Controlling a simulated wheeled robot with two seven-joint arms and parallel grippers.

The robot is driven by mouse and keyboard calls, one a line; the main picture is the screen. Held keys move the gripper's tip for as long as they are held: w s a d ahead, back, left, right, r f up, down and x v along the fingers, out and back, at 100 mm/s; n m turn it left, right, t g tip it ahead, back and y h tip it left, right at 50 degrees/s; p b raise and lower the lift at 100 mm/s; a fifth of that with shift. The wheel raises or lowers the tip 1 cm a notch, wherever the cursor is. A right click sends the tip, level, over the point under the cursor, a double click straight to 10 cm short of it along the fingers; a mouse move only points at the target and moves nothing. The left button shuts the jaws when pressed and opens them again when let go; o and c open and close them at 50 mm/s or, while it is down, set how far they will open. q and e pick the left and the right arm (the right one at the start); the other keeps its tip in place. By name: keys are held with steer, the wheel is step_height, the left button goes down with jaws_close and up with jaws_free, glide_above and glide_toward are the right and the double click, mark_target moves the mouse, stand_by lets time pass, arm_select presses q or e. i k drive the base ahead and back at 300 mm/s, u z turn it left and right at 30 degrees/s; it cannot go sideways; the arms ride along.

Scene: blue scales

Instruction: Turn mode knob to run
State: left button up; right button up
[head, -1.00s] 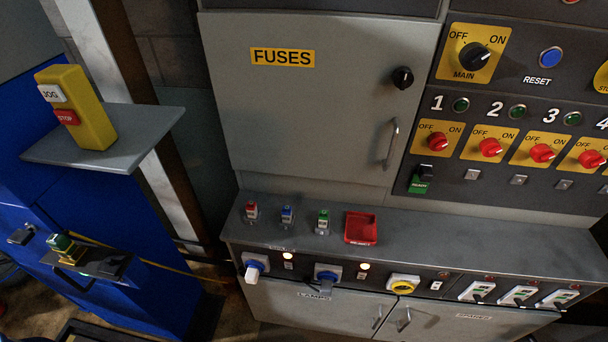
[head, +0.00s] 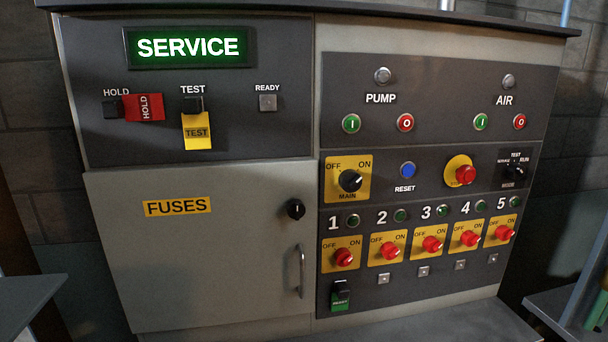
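The mode knob (head: 514,173) is a small black rotary knob at the right end of the control panel, right of a red button on a yellow plate. Tiny labels sit around it; TEST is above it and RUN is at its upper right. The knob is too small and dark for me to tell which label it points to. A lit green display (head: 188,47) at the upper left of the cabinet reads SERVICE. Neither of my grippers is in view.
The main switch (head: 350,181), the blue reset button (head: 408,170) and a row of red knobs, such as knob 1 (head: 344,257), share the panel. A fuse door (head: 200,250) is closed at left. Grey ledges jut in at lower left (head: 28,300) and lower right (head: 560,310).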

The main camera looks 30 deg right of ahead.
mark_target(516, 171)
steer(key=z, duration=1.75)
